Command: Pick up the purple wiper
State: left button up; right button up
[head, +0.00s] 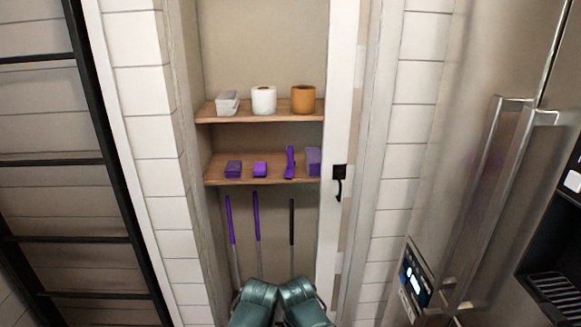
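On the lower shelf (270,182) of an open cupboard are several purple items. One is a slim upright purple piece with a wider foot (290,163); it looks most like a wiper, but it is too small to be sure. To its left lie a small bright purple block (260,169) and a darker purple block (233,169). A paler purple box-like item (313,160) stands close on its right, by the door frame. Two teal rounded parts at the bottom edge look like my arms, well below the shelf.
The upper shelf (245,118) holds a pale container (227,102), a white roll (264,100) and an orange-brown roll (303,99). Two purple-handled poles (257,217) and a dark pole (292,222) stand below. A white door edge (345,80) with black latch (339,174) and steel fridge (450,150) flank the right.

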aim_at(289, 169)
jog(key=i+j, duration=0.4)
jog(key=i, duration=0.15)
jog(key=i+j, duration=0.4)
jog(key=i, duration=0.2)
jog(key=i+j+z, duration=0.15)
jog(key=z, duration=0.45)
jog(key=i, duration=0.05)
